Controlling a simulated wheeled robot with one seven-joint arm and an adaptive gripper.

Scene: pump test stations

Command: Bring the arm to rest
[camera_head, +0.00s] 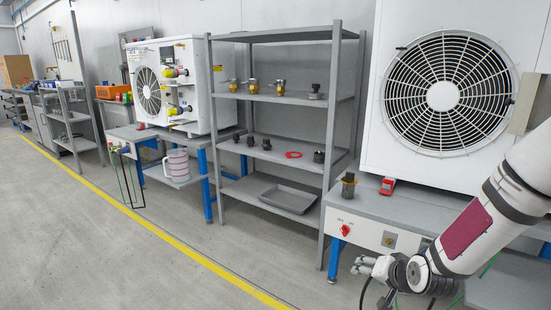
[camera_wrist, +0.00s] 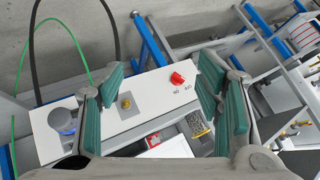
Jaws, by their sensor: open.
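My arm (camera_head: 478,228) reaches in from the right in the head view, bent downward in front of the right-hand bench. My gripper (camera_head: 372,275) is at its end, low by the front of that bench. In the wrist view my gripper (camera_wrist: 162,78) shows two teal-padded fingers spread wide apart. Nothing is held between them. Beyond the fingers is a white panel with a red switch (camera_wrist: 178,79) and a small brass-coloured part (camera_wrist: 126,103). No contact with the panel shows.
The right bench (camera_head: 362,228) carries a large white fan unit (camera_head: 446,97), a red device (camera_head: 387,186) and a dark fitting (camera_head: 348,186). A grey shelf (camera_head: 290,98) with brass fittings and a tray (camera_head: 288,199) stands left of it. Green and black hoses hang near my gripper. Floor at left is clear.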

